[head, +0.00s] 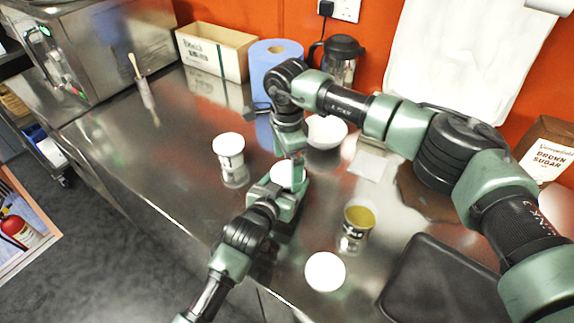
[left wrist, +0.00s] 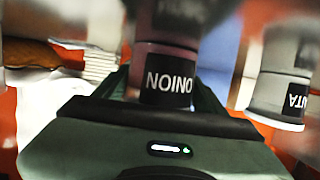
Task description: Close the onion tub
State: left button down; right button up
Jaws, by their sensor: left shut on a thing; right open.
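The onion tub shows its dark label in the left wrist view (left wrist: 166,82), held between my left gripper's fingers (left wrist: 165,95). In the head view my left gripper (head: 277,195) is shut around it above the counter's middle. A white round top (head: 281,175), seemingly a lid, shows there; I cannot tell whether it is seated. My right gripper (head: 296,172) points down right beside this top, open, its fingertips partly hidden. A loose white lid (head: 325,272) lies flat near the counter's front. An open tub (head: 356,222) with yellow contents stands behind it.
A white-topped tub (head: 229,150) stands left of my grippers. A black tray (head: 438,285) is at right. The counter's left part is mostly clear around a rolling pin (head: 143,85).

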notch_tip(320, 180, up, 11)
dwell(0.3)
pick_arm(q)
jog(key=shift+c, duration=0.4)
grip_release()
jog(key=shift+b+v, duration=0.4)
jog(key=shift+v, duration=3.5)
pick_arm(e)
jog(key=shift+w+f, duration=0.1)
jog(key=shift+f, duration=0.25)
